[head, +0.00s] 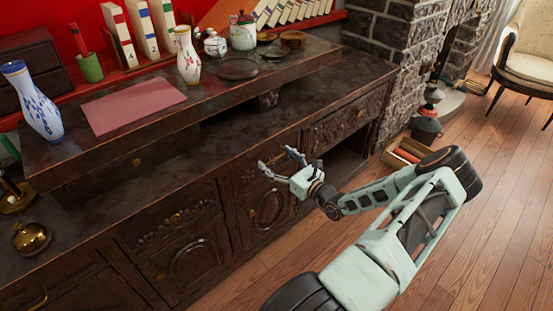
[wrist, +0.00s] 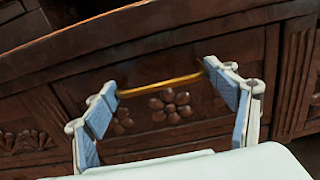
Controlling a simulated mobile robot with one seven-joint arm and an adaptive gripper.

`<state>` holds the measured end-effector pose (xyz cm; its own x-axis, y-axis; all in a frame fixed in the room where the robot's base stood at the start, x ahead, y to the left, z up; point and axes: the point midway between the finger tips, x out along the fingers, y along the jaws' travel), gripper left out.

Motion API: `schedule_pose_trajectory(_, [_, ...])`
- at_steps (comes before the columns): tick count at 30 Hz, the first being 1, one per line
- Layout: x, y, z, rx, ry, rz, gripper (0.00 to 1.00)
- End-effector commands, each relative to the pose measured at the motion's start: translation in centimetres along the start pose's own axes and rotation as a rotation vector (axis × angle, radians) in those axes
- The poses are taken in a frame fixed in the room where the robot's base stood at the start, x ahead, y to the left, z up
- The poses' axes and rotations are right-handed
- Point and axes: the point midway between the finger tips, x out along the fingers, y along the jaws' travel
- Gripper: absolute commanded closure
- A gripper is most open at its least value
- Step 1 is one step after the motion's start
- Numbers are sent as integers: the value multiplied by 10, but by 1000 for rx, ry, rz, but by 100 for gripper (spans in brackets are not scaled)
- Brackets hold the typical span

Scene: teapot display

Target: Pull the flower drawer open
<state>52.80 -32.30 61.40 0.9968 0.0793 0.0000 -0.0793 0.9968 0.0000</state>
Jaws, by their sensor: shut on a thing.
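The flower drawer (wrist: 210,105) has a dark carved wooden front with a flower in relief, which shows in the wrist view. A thin brass bar handle (wrist: 160,85) runs across it above the flower. My gripper (wrist: 159,76) is shut on this handle, with one blue-padded finger at each end of the bar. The drawer front sits under the cabinet's top edge, and I see no clear gap around it. In the head view my gripper (head: 277,158) is at the cabinet front, and the handle there is too small to make out.
The dark carved cabinet (head: 170,195) has doors below and another carved drawer (head: 345,118) to the right. On its raised top are a pink mat (head: 133,105), a white-blue vase (head: 33,100), a floral vase (head: 187,55) and a teapot (head: 243,32). Wooden floor (head: 480,170) lies open at right.

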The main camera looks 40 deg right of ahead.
Motion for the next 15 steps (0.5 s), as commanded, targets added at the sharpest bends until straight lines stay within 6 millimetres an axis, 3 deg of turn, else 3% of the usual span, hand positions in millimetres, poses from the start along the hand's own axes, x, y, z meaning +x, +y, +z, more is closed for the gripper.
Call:
schedule_pose_trajectory(4, [0, -1, 0, 0, 0, -2, 65])
schedule_pose_trajectory(10, [-4, -2, 1, 0, 1, -3, 65])
schedule_pose_trajectory(15, [-23, -2, 2, 0, 2, -5, 65])
